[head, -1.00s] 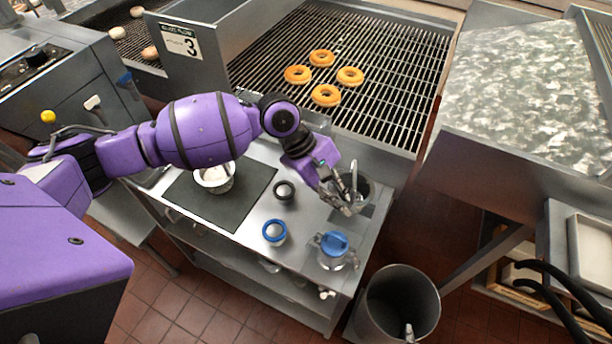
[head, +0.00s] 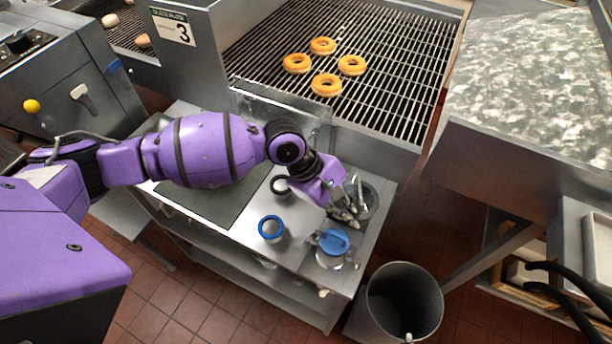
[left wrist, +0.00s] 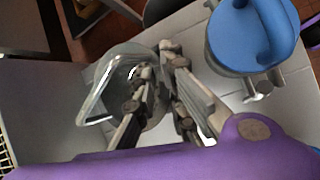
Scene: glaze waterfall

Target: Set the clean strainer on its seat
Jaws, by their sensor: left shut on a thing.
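My left gripper (head: 344,213) is at the open metal pot (head: 370,194) at the right end of the steel cart. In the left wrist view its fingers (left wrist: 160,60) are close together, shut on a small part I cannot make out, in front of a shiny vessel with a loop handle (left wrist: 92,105). I cannot tell which piece is the strainer. My right gripper is not seen clearly.
A dark mat (head: 207,205) lies on the cart (head: 300,225), partly under my arm. A tall metal bin (head: 403,300) stands on the floor at the cart's front right. Behind is a wire rack (head: 390,60) with several doughnuts.

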